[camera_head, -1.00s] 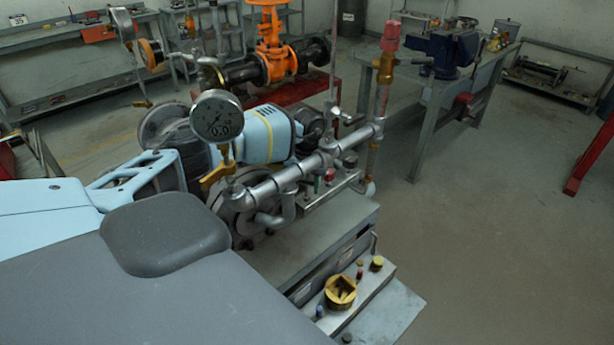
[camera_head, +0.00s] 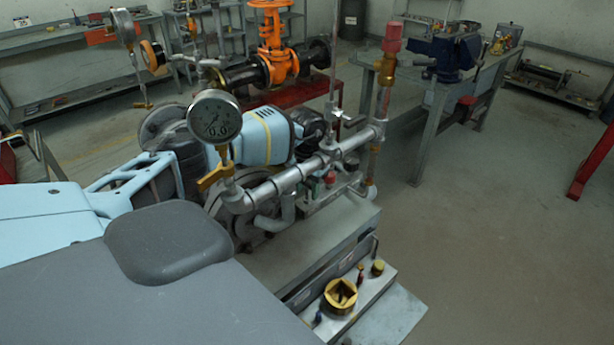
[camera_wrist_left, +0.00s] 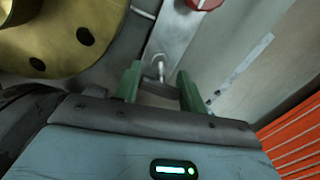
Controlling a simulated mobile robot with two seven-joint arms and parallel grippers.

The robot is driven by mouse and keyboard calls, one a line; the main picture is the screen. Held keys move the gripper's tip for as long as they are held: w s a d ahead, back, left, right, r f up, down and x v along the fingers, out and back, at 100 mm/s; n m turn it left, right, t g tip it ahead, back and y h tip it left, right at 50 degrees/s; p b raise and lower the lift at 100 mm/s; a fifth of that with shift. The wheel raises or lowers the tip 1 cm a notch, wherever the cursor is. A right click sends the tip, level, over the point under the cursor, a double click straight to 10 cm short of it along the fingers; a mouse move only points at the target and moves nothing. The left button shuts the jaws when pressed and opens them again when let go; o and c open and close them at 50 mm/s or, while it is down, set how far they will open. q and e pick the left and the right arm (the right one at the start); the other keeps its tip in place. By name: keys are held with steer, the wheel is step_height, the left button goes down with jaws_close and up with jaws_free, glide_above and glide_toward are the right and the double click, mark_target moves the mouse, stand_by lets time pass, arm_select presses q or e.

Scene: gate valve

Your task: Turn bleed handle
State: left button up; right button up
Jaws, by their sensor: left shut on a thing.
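My left gripper (camera_wrist_left: 158,82) shows two green fingertips on dark jaws in the left wrist view. They are closed around a small silver stem (camera_wrist_left: 158,66), which looks like the bleed handle and stands out from a grey metal strip. In the head view my light blue left arm reaches in from the left behind the gauge. Its dark gripper end lies beside the silver pipework (camera_head: 290,181), and the fingertips are hidden there. My right gripper is not in view.
A round pressure gauge (camera_head: 214,117) stands on the pipework. A brass disc (camera_wrist_left: 70,35) with dark holes is close left of my fingers, and a red knob (camera_wrist_left: 205,3) lies just beyond. An orange gate valve (camera_head: 274,45) stands behind.

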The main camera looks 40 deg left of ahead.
mark_target(307, 183)
arm_select(q)
steer(key=o, duration=1)
step_height(307, 183, up, 7)
steer(key=shift+r, duration=0.45)
